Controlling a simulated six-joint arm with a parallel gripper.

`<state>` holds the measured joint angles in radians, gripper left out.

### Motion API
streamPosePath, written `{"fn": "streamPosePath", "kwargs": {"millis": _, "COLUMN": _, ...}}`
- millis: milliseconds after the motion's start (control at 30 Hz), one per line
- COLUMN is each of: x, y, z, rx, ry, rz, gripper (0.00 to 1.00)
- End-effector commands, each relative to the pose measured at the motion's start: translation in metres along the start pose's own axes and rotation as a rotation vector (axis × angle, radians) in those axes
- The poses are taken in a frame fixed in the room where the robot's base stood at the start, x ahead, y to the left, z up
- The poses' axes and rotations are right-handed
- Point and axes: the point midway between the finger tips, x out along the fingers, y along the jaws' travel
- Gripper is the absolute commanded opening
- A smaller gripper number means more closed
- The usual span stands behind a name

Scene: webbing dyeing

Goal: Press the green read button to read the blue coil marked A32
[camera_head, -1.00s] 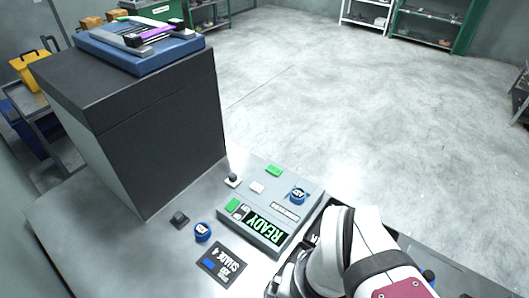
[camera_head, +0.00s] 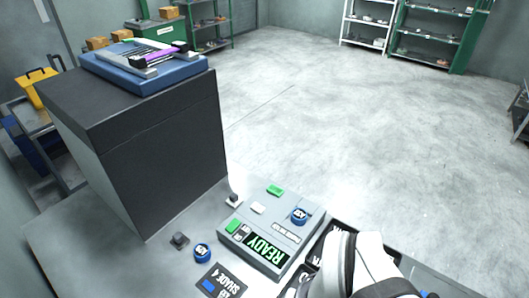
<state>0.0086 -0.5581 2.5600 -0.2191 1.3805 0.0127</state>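A grey reader box (camera_head: 244,246) sits on the table with a lit display (camera_head: 266,251) that reads READY upside down. One blue coil (camera_head: 300,215) with a dark marked top sits on the reader's far right part; its marking is too small to read surely. A second blue coil (camera_head: 202,252) stands on the table left of the reader. The reader has a green button (camera_head: 233,227) beside the display and another green piece (camera_head: 275,190) at its far edge; I cannot tell which is the read button. My arm fills the lower right, right of the reader; my gripper's fingertips do not show.
A dark card (camera_head: 221,282) marked SHADE 4 lies in front of the reader. Small dark knobs stand at the left (camera_head: 180,240) and behind (camera_head: 233,200). A tall dark cabinet (camera_head: 160,160) bears a blue tray (camera_head: 150,79). A black tray (camera_head: 318,246) lies right of the reader.

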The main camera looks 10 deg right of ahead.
Motion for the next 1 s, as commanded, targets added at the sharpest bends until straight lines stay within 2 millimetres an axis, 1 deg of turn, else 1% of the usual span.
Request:
{"fn": "streamPosePath", "kwargs": {"millis": 100, "x": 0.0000, "y": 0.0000, "z": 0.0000, "rx": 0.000, "ry": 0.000, "rz": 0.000, "gripper": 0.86}}
{"fn": "streamPosePath", "kwargs": {"millis": 167, "x": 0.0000, "y": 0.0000, "z": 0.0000, "rx": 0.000, "ry": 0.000, "rz": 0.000, "gripper": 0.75}}
{"fn": "streamPosePath", "kwargs": {"millis": 200, "x": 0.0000, "y": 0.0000, "z": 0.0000, "rx": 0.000, "ry": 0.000, "rz": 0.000, "gripper": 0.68}}
{"fn": "streamPosePath", "kwargs": {"millis": 367, "x": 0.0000, "y": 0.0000, "z": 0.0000, "rx": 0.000, "ry": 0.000, "rz": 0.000, "gripper": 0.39}}
{"fn": "streamPosePath", "kwargs": {"millis": 500, "x": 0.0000, "y": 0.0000, "z": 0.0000, "rx": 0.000, "ry": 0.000, "rz": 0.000, "gripper": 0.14}}
{"fn": "streamPosePath", "kwargs": {"millis": 567, "x": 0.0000, "y": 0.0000, "z": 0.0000, "rx": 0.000, "ry": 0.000, "rz": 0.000, "gripper": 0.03}}
{"fn": "streamPosePath", "kwargs": {"millis": 600, "x": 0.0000, "y": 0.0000, "z": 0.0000, "rx": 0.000, "ry": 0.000, "rz": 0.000, "gripper": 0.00}}
{"fn": "streamPosePath", "kwargs": {"millis": 1000, "x": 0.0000, "y": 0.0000, "z": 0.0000, "rx": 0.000, "ry": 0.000, "rz": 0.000, "gripper": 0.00}}
